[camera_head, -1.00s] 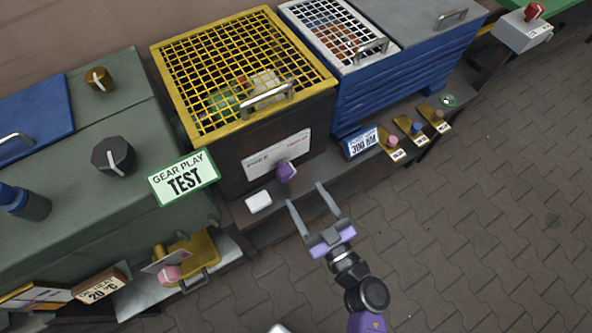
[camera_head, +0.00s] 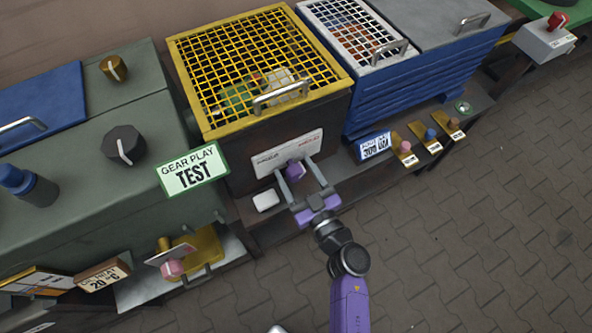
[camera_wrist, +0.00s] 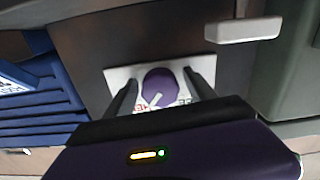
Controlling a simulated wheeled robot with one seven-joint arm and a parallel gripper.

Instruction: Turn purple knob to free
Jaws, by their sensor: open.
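The purple knob (camera_head: 295,170) is on a white label plate (camera_head: 270,160) on the dark front of the box with the yellow mesh lid. In the wrist view the knob (camera_wrist: 160,86) is round with a pale pointer line slanting to its lower left, toward red lettering on the plate (camera_wrist: 118,76). My gripper (camera_head: 296,168) is open, with one finger on each side of the knob. In the wrist view the fingers (camera_wrist: 163,88) flank it with small gaps.
A white block (camera_head: 265,200) sits on the ledge just left of my gripper. The green-framed gear play test sign (camera_head: 192,172) stands further left. Several small knobs on yellow plates (camera_head: 405,148) line the ledge at right. Paved floor in front is clear.

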